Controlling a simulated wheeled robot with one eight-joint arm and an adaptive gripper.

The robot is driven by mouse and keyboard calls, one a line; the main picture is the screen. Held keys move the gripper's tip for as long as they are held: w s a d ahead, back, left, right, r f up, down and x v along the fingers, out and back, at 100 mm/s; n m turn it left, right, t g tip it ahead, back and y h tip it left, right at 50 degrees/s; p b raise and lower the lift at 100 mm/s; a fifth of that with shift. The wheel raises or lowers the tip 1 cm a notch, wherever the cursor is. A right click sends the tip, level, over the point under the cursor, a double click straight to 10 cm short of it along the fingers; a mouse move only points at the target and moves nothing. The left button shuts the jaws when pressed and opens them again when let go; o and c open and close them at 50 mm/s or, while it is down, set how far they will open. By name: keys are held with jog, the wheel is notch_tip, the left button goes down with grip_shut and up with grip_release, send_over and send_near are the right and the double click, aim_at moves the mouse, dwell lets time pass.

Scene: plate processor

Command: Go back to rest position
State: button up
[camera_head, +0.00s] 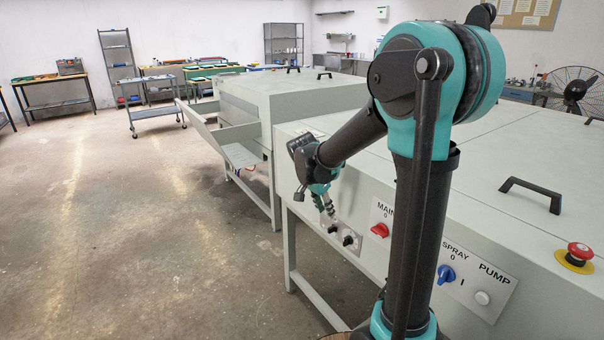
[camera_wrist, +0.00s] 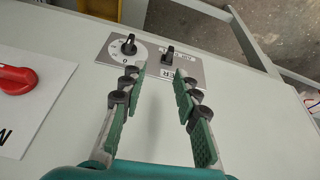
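My gripper (camera_wrist: 160,92) is open and empty in the wrist view, its two green-padded fingers apart.
A black handle (camera_head: 530,190) stands on the lid. The floor (camera_head: 130,230) at left is clear.

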jog(key=s+d+f+n+y, duration=0.1)
jog(key=s+f+n, duration=0.1)
jog(key=s, duration=0.5)
jog(key=s+d+f+n+t+y, duration=0.1)
jog(key=s+d+f+n, duration=0.1)
jog(key=s+n, duration=0.3)
jog(key=s+d+f+n+t+y, duration=0.1)
jog(key=s+f+n, duration=0.3)
jog(key=s, duration=0.6)
jog(key=shift+d+y, duration=0.3)
jog(key=shift+d, duration=0.1)
dwell(0.6)
